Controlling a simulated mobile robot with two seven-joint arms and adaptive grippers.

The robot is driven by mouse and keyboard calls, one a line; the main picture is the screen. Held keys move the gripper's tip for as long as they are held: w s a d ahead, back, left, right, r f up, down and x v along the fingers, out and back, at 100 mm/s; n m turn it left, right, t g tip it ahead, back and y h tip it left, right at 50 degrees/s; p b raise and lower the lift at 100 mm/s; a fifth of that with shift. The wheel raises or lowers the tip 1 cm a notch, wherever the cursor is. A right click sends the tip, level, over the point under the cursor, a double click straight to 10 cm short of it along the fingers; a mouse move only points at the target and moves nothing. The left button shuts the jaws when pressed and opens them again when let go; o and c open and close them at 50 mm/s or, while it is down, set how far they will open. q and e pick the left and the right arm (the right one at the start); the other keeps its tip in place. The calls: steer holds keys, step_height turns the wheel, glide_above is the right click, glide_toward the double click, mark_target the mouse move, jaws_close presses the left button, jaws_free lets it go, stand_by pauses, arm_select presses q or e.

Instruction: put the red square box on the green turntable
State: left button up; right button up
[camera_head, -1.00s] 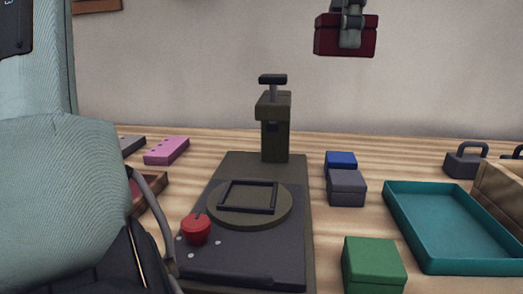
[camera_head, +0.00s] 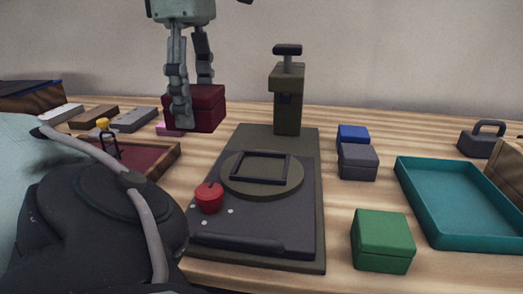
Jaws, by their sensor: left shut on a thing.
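The red square box (camera_head: 208,108) is dark red and held in the air, left of the press-like station. My left gripper (camera_head: 191,95) reaches down from above and is shut on the box, with fingers on its near and far sides. The green turntable (camera_head: 264,191) is a round olive disc on the station's base, with a raised dark square frame (camera_head: 289,170) on top. The frame is empty. The box is behind and to the left of the turntable, apart from it. My right gripper is not in view.
An olive post (camera_head: 288,105) with a T-handle stands behind the turntable. A red knob (camera_head: 209,198) sits at its front left. A green box (camera_head: 382,240), blue box (camera_head: 352,136), grey box (camera_head: 358,161) and teal tray (camera_head: 470,230) are right.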

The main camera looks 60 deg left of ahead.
arm_select(q)
glide_above(262, 168)
step_height(262, 168, down, 6)
steer(key=shift+f+p, duration=0.1)
steer(key=shift+p, duration=0.25)
step_height(262, 168, down, 4)
steer(key=shift+r, duration=0.1)
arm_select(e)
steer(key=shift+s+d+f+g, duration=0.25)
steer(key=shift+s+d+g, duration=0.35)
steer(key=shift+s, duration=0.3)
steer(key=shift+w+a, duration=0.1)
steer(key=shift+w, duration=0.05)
arm_select(q)
steer(key=shift+f+b, duration=0.2)
steer(key=shift+b, duration=0.2)
steer(key=o, duration=1.2)
steer(key=shift+o, duration=0.2)
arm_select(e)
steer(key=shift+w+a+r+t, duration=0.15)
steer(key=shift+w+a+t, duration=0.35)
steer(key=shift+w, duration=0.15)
